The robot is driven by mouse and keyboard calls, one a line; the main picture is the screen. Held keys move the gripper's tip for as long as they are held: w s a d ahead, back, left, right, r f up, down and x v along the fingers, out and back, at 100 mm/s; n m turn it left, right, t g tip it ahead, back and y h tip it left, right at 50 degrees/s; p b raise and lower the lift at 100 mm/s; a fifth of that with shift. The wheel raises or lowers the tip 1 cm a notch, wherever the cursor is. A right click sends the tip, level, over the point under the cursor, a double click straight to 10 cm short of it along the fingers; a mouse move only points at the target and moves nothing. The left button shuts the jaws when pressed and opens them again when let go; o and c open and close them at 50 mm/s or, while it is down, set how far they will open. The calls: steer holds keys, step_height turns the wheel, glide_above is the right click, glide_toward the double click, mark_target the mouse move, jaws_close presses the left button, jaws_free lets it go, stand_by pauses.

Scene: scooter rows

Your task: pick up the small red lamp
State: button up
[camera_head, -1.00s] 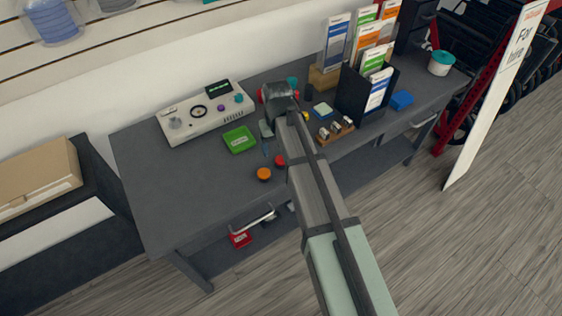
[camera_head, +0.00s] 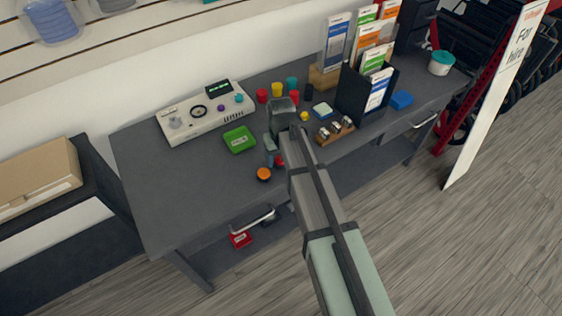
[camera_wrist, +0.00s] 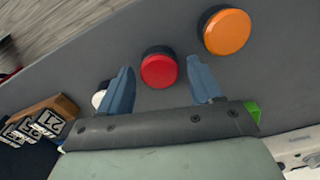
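The small red lamp (camera_head: 280,161) sits on the grey table near its front edge, beside an orange lamp (camera_head: 264,174). In the wrist view the round red lamp (camera_wrist: 159,70) appears between my two blue fingertips, with the orange lamp (camera_wrist: 227,31) outside the right finger. My gripper (camera_wrist: 160,64) is open, with nothing clamped between its fingers. In the head view my gripper (camera_head: 273,156) points down by the red lamp and partly hides it. I cannot tell how far above the table the fingertips are.
A green box (camera_head: 239,139) and a control panel (camera_head: 205,112) stand to the left. Behind are several coloured cylinders, including a red one (camera_head: 262,96) and a yellow one (camera_head: 277,90). A black brochure holder (camera_head: 352,92) stands right. The table's left part is clear.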

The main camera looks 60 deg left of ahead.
steer(key=c, duration=0.9)
step_height(320, 180, up, 8)
steer(key=shift+r, duration=0.25)
steer(key=s+a+r+n, duration=0.2)
steer(key=s+a, duration=1)
steer(key=a, duration=0.3)
steer(key=s+a+m, duration=0.1)
steer(key=s+a, duration=0.1)
steer(key=a, duration=1.6)
steer(key=shift+s+a+r, duration=0.2)
steer(key=shift+a+r, duration=0.1)
steer(key=shift+r, duration=0.05)
